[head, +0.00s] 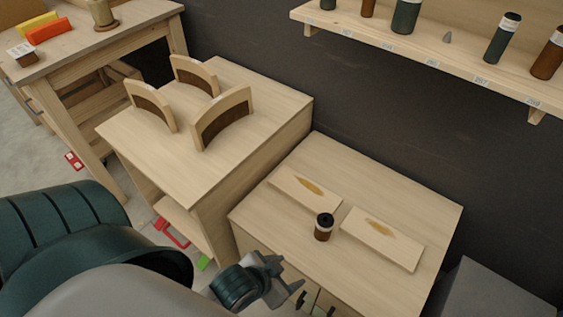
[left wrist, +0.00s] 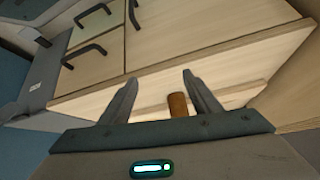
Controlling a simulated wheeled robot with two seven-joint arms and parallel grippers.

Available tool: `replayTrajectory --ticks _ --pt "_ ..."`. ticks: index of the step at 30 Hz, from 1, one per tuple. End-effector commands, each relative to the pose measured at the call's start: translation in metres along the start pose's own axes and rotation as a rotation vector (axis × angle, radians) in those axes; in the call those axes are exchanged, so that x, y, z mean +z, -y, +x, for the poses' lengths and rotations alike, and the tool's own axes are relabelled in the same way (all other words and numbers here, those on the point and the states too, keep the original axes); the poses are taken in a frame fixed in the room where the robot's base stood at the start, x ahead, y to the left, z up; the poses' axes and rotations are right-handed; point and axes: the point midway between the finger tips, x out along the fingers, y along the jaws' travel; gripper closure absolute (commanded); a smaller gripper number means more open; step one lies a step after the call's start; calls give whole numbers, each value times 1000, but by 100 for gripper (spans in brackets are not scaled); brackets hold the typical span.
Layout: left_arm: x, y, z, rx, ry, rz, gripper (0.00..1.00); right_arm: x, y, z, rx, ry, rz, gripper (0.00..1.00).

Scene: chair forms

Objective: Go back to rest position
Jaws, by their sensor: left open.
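My left gripper (head: 290,284) is at the bottom of the head view, in front of the near edge of the low wooden cabinet (head: 410,188). In the left wrist view its two fingers (left wrist: 160,98) are spread apart with nothing held between them. A small brown bottle with a dark cap (head: 323,228) stands upright on the cabinet top. A brown cylinder (left wrist: 178,105) shows between the fingers in the left wrist view, beyond them. My right gripper is not in either view.
Two light boards with brown marks (head: 297,188) (head: 383,238) lie by the bottle. Curved chair-back forms (head: 223,120) stand on the taller cabinet (head: 262,92). A wall shelf (head: 440,72) holds several bottles. Dark handles (left wrist: 84,56) show on the cabinet front. A workbench (head: 110,42) stands at left.

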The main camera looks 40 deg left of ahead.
Motion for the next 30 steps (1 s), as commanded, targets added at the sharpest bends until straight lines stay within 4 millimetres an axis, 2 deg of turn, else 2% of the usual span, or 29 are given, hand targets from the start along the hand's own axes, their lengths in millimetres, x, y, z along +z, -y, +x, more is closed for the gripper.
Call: replayTrajectory --ticks 1,3,6,23,30 --pt "16 -9 -3 30 51 -33 43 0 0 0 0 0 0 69" --pt "31 -19 -7 61 102 -64 43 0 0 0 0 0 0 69" --pt "41 -26 -10 83 137 -84 43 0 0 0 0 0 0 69" --pt "41 -26 -10 83 140 -83 43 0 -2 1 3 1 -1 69" --pt "44 -25 5 77 144 -85 43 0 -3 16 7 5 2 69"
